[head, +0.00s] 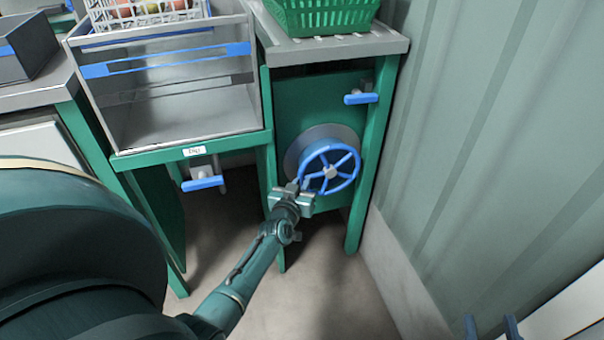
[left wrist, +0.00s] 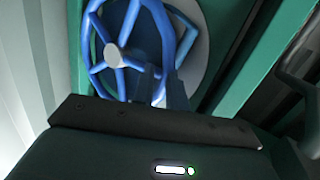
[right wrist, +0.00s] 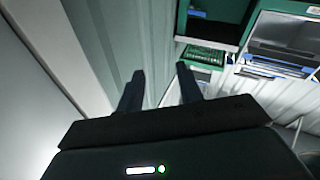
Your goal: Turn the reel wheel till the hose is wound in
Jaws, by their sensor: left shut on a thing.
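The blue spoked reel wheel (head: 345,184) is mounted on a grey round drum (head: 302,143) on the front of a green cabinet. My left gripper (head: 299,189) is at the wheel's lower left rim and is shut on it. In the left wrist view the wheel (left wrist: 97,50) stands right ahead, with the fingers (left wrist: 160,88) at its rim. No hose can be made out. My right gripper (right wrist: 158,82) is open and empty, away from the wheel; its fingertips show at the bottom right of the head view (head: 492,324).
A blue handle (head: 361,98) sits above the wheel, and another blue handle (head: 203,183) is under the grey open bin (head: 190,120). A green basket (head: 318,18) stands on the cabinet top. A corrugated wall (head: 480,130) closes the right side. Bare floor (head: 310,285) lies below.

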